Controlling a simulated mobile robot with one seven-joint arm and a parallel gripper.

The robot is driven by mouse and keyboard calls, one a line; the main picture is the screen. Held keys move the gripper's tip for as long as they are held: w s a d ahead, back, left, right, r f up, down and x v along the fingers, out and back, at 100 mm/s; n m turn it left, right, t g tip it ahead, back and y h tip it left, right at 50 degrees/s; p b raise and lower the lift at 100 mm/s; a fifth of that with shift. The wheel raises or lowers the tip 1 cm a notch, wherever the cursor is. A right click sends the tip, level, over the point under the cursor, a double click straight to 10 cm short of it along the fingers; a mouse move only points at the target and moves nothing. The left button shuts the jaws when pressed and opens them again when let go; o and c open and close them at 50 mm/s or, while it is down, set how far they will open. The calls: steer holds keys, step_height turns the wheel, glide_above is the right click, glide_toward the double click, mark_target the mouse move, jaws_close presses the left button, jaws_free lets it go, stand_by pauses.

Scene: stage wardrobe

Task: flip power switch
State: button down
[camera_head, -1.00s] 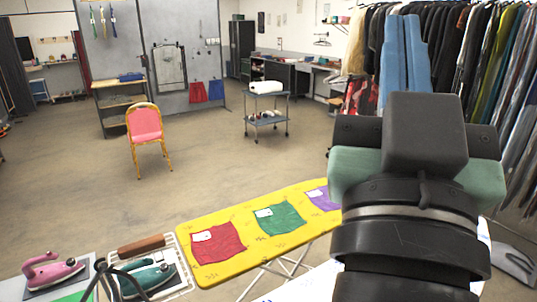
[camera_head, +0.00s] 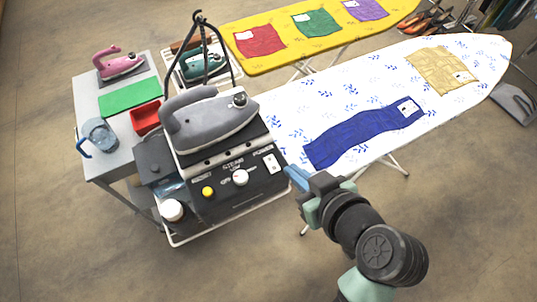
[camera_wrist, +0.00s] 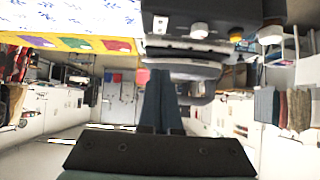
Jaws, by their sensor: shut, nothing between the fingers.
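The black steam station (camera_head: 225,185) stands left of centre in the head view, its sloped front panel facing me. A white power switch (camera_head: 270,163) sits at the panel's right end, right of a white knob (camera_head: 240,177) and a yellow button (camera_head: 208,192). A grey iron (camera_head: 208,122) rests on top. My gripper (camera_head: 292,174) is shut and empty, its blue fingers just right of the switch, pointing toward the panel; contact cannot be told. In the wrist view, upside down, the fingers (camera_wrist: 159,74) appear below the switch (camera_wrist: 160,25). The switch's position is too small to tell.
A white ironing board (camera_head: 300,98) with blue cloth (camera_head: 355,137) lies right of the station. A yellow board (camera_head: 280,60) is behind. A grey table (camera_head: 105,165) at left holds a pink iron (camera_head: 120,65), red box (camera_head: 146,118) and jug (camera_head: 99,135). A cable stand rises behind the grey iron.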

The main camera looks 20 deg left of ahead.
steer(key=p, duration=0.3)
glide_above(273, 167)
step_height(273, 167, down, 6)
steer(key=shift+s+d+r, duration=0.1)
steer(key=shift+d, duration=0.05)
step_height(273, 167, down, 3)
steer(key=shift+r, duration=0.2)
steer(key=shift+f, duration=0.75)
steer(key=shift+p, duration=0.35)
